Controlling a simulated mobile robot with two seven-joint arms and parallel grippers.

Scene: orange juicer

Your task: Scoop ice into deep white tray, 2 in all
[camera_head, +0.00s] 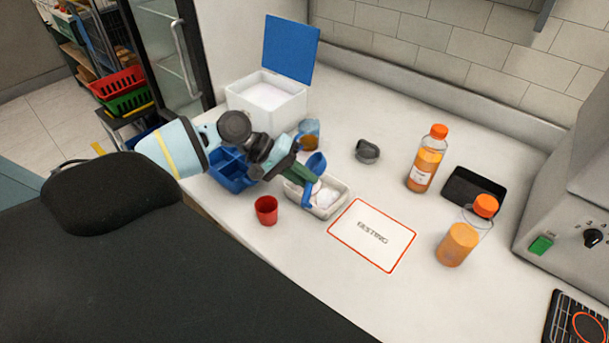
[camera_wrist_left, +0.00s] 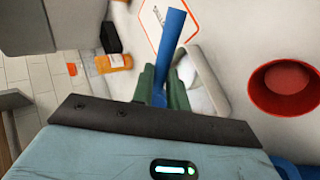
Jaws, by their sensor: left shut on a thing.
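My left gripper (camera_head: 292,168) has green fingers and is shut on a blue scoop (camera_wrist_left: 170,40). The scoop's blue handle shows between the fingers in the left wrist view and points towards the printed card. In the head view a rounded blue part (camera_head: 316,163) shows beside the fingers; I cannot tell whether it is the scoop's bowl. The gripper is over the deep white tray (camera_head: 343,190), which has something white in it, perhaps ice. The fingers hide part of the tray. A white box (camera_head: 265,108) with its blue lid raised holds white contents at the back.
A red cup (camera_head: 266,210) stands close to the tray. A blue divided bin (camera_head: 232,170) sits under my left arm. A printed card (camera_head: 373,236), an orange-capped bottle (camera_head: 425,160), another orange-capped bottle (camera_head: 457,245) and a black tray (camera_head: 473,190) are to the right.

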